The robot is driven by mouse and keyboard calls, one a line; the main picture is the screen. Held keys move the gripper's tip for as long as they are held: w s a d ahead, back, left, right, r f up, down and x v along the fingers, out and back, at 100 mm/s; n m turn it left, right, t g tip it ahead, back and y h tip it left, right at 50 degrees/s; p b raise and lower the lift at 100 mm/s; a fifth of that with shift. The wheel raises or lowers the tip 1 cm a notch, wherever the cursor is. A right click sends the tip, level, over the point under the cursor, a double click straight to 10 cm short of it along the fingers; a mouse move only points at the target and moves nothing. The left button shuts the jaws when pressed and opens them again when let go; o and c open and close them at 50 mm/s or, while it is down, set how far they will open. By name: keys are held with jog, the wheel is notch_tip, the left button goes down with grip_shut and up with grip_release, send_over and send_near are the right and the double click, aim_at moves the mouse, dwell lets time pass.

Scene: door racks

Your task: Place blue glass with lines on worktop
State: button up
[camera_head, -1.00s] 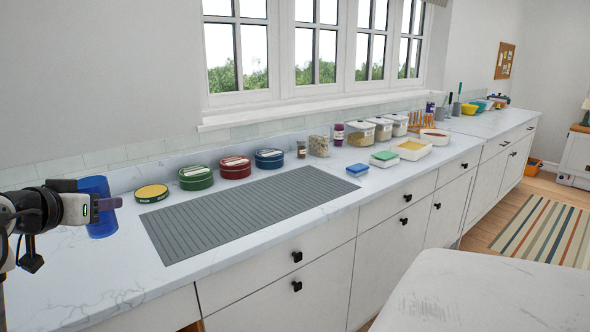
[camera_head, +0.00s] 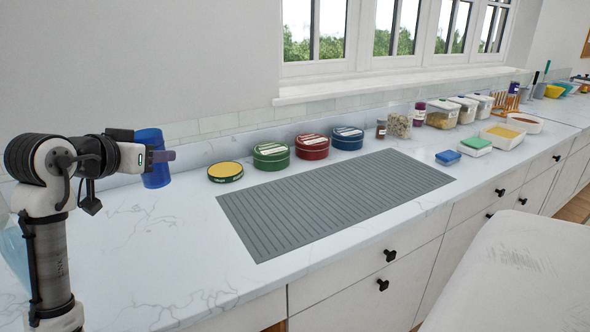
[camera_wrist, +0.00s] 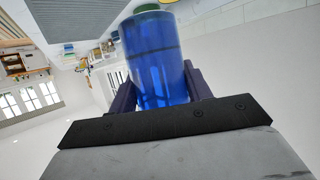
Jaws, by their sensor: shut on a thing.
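The blue glass (camera_head: 152,140) is held by my gripper (camera_head: 160,157) at the left, by the white marble worktop (camera_head: 170,240). In the head view it looks close to upright, and I cannot tell whether its base touches the worktop. In the wrist view the translucent blue glass (camera_wrist: 153,62) sits between the two dark fingers of my gripper (camera_wrist: 160,92), which is shut on it. A darker line runs around the glass there. Part of the glass is hidden behind the gripper in the head view.
A yellow-topped tin (camera_head: 225,171) stands just right of the glass, then green (camera_head: 271,156), red (camera_head: 312,147) and blue (camera_head: 347,139) tins along the back. A grey ribbed mat (camera_head: 335,205) lies mid-worktop. The marble left of the mat is clear.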

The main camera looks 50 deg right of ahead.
jog(key=shift+s, duration=0.1)
notch_tip(320, 180, down, 20)
jog(key=p, duration=0.2)
jog(key=shift+p, duration=0.4)
jog(key=shift+f, duration=0.2)
jog(key=o, duration=1.1)
jog(key=shift+r, duration=0.1)
jog(key=shift+c, duration=0.2)
jog(key=shift+r, duration=0.15)
jog(key=b+v, duration=0.3)
jog(key=v, duration=0.9)
